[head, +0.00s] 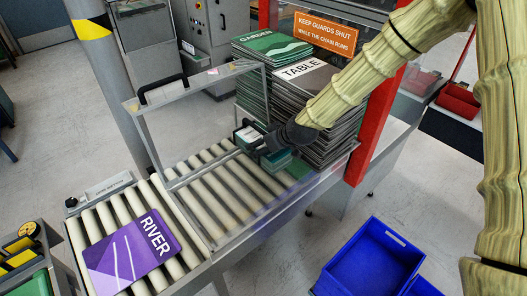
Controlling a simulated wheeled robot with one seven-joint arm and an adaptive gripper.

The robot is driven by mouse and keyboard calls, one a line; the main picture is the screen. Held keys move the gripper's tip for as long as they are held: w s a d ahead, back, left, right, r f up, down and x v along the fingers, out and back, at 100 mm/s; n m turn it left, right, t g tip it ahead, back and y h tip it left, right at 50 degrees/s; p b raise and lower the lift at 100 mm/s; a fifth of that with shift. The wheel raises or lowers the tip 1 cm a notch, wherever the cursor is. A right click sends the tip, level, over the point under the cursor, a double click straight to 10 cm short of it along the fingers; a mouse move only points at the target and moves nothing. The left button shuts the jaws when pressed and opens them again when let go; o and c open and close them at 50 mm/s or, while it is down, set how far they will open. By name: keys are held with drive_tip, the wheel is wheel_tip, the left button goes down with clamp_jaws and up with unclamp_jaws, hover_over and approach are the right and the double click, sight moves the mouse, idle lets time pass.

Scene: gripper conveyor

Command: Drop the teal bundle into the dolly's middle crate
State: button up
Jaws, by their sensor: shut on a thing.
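My gripper (262,147) is above the far end of the roller conveyor, beside the tall stacks. It is shut on the teal bundle (279,159), which is small in this view and partly hidden by the dark fingers. Blue crates show at the bottom right: one open and seemingly empty crate (366,258), and part of another crate (420,288) cut off by the frame edge. I cannot tell which is the middle crate. The dolly under them is not clearly visible. My gripper is well up and left of the crates.
A clear hinged guard (200,84) stands over the rollers (215,195). A purple RIVER bundle (132,252) lies on the near rollers. GARDEN (271,44) and TABLE (302,70) stacks stand behind my gripper. A red post (379,110) rises right of them. Floor separates conveyor and crates.

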drive_tip(key=shift+s, duration=0.3)
drive_tip(key=shift+f, duration=0.1)
wheel_tip(320, 180, down, 2)
drive_tip(key=shift+w+f+p, duration=0.15)
drive_tip(key=shift+f+p, duration=0.05)
drive_tip(key=shift+p, duration=0.45)
drive_tip(key=shift+f, duration=0.6)
drive_tip(key=o, duration=1.1)
drive_tip(key=shift+f, duration=0.2)
drive_tip(key=o, duration=0.4)
drive_tip(key=shift+c, duration=0.2)
drive_tip(key=shift+r, duration=0.25)
